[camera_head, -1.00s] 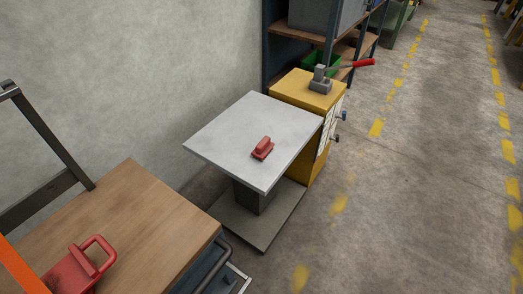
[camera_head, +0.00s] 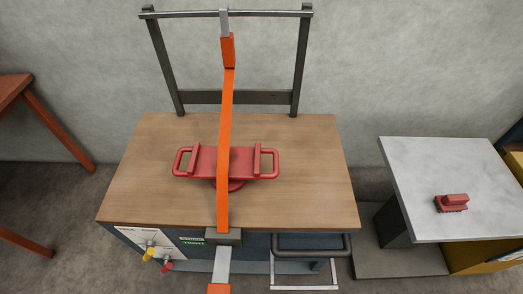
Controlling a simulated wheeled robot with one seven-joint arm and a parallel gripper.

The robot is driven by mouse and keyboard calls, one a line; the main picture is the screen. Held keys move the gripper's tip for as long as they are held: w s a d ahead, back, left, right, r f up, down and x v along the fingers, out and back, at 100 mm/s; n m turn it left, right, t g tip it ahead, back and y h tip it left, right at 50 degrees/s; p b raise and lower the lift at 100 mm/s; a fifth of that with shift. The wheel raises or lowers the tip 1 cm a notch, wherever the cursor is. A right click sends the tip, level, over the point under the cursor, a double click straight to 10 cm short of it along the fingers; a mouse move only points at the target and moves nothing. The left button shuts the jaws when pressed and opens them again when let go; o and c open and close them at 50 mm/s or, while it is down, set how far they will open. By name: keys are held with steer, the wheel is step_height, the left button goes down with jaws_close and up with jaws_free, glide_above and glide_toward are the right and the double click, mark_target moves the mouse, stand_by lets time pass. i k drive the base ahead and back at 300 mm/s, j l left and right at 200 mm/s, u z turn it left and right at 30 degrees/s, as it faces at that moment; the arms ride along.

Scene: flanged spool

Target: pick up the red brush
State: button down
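The red brush (camera_head: 452,203) lies on the light grey top of a small side table (camera_head: 425,170), at the right of the head view. It has a red block body with a raised grip, and a dark ridged edge shows along its underside. Nothing is touching it from above. My gripper is not in view, so its place relative to the brush cannot be told.
A wooden-topped bench (camera_head: 290,205) fills the middle. It bears a red two-handled piece (camera_head: 200,160), crossed by an orange strap (camera_head: 225,120) running from a rear rail (camera_head: 275,14) down the front. A gap separates bench and side table.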

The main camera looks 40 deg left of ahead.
mark_target(447, 204)
steer(key=u, duration=0.65)
steer(key=i+l+u, duration=0.15)
steer(key=l+u, duration=0.25)
steer(key=i+l+u, duration=0.1)
steer(key=l+u, duration=0.25)
steer(key=i+l+u, duration=0.1)
steer(key=l+u, duration=0.65)
steer(key=l, duration=0.7)
steer(key=k+l+u, duration=0.15)
steer(key=l, duration=0.55)
steer(key=k+l, duration=0.1)
steer(key=l, duration=0.6)
steer(key=i+u, duration=0.05)
